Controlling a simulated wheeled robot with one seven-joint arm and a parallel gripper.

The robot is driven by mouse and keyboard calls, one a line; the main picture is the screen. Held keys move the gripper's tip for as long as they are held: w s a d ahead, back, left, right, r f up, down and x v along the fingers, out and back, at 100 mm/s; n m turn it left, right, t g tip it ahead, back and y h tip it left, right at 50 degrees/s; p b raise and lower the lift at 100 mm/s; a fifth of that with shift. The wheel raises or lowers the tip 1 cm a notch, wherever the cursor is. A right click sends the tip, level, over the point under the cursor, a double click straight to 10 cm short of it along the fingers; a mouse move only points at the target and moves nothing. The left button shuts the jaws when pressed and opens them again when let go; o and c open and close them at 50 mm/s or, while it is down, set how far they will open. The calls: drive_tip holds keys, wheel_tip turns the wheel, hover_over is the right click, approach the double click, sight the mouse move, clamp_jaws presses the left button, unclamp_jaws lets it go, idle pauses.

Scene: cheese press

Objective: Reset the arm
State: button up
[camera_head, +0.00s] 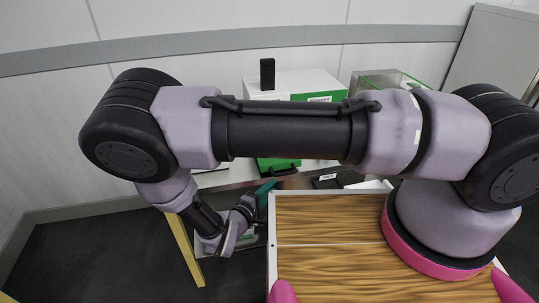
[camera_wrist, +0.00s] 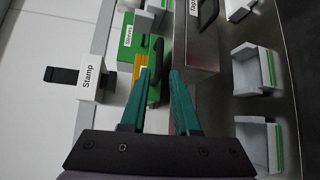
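My arm reaches across the head view, bent at the elbow on the left and then turned down. My gripper (camera_head: 266,190) is partly hidden behind my arm and the wooden board's edge in that view. In the wrist view, its two teal fingers (camera_wrist: 159,72) stand apart with nothing visibly held between them. Beyond the fingertips is a green box (camera_wrist: 147,62) with a yellow patch. Whether the fingers touch anything cannot be told.
A wood-topped board (camera_head: 325,262) with a white rim lies at the lower right. A white and green box (camera_head: 310,80) with a black block (camera_head: 267,74) on top stands behind. The wrist view shows a "Stamp" box (camera_wrist: 91,66), a grey metal box (camera_wrist: 196,55) and light bins (camera_wrist: 246,72).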

drive_tip(key=w+d+r+m+g+y, duration=0.15)
drive_tip(key=d+r+m+g, duration=0.3)
drive_tip(key=r, duration=0.55)
drive_tip(key=w+d+r+m+g+y, duration=0.15)
drive_tip(key=d+r+m+g, duration=0.3)
drive_tip(key=r, duration=0.55)
drive_tip(key=w+d+r+m+g, duration=0.25)
drive_tip(key=d+r+g, duration=0.2)
drive_tip(key=r, duration=0.65)
drive_tip(key=s+d+r+m+t+y, duration=0.2)
drive_tip(key=s+d+r, duration=0.1)
drive_tip(key=r, duration=0.4)
drive_tip(key=s+d+r+m+t+y, duration=0.2)
drive_tip(key=s+d+r+y, duration=0.1)
drive_tip(key=r, duration=0.4)
drive_tip(key=s+d+r+m+t+y, duration=0.2)
drive_tip(key=s+d+r+t, duration=0.1)
drive_tip(key=r, duration=0.4)
drive_tip(key=shift+s+d+r+y, duration=0.3)
drive_tip(key=shift+s+d, duration=0.35)
drive_tip(key=shift+d, duration=0.3)
